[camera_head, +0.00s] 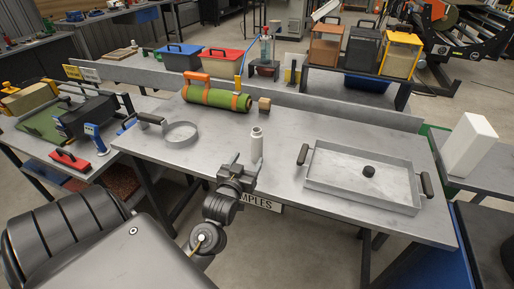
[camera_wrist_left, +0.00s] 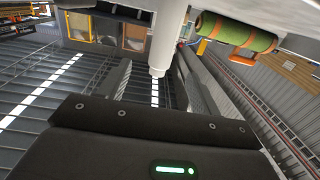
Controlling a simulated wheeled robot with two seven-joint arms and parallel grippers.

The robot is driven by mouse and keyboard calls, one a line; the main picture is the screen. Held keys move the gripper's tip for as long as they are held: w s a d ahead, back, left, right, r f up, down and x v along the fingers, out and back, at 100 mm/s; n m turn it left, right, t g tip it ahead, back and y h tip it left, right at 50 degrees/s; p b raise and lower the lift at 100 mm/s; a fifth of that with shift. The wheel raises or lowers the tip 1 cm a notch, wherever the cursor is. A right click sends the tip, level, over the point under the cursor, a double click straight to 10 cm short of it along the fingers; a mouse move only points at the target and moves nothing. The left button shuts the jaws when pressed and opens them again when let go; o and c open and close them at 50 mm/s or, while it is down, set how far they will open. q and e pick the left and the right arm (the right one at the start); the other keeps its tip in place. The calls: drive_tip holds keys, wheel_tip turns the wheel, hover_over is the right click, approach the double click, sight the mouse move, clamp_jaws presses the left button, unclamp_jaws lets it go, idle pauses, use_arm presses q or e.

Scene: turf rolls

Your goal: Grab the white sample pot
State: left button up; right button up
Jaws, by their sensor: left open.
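The white sample pot (camera_head: 257,145) stands upright near the front edge of the grey table, with a narrower neck and cap on top. It also shows in the left wrist view (camera_wrist_left: 166,38), where the picture is turned over and the pot points downward. My left gripper (camera_head: 238,167) is open and empty, at the table's front edge, just in front and to the left of the pot. The pot is apart from the fingers as far as the head view shows. My right gripper is not in view.
A metal tray (camera_head: 325,192) with a dark puck (camera_head: 369,171) lies right of the pot. A round sieve (camera_head: 181,134) lies left. Bare tabletop surrounds the pot.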

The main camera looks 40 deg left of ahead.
sight(255, 142)
use_arm(q)
drive_tip(key=x, duration=0.4)
drive_tip(key=r+p+x, duration=0.1)
drive_tip(key=x, duration=0.1)
drive_tip(key=shift+s+a, duration=0.1)
drive_tip(key=shift+a, duration=0.1)
drive_tip(key=shift+r, duration=0.1)
drive_tip(key=p+x, duration=0.2)
drive_tip(key=x, duration=0.3)
drive_tip(key=c, duration=1.1)
drive_tip(key=shift+c, duration=0.4)
drive_tip(key=shift+r, duration=0.15)
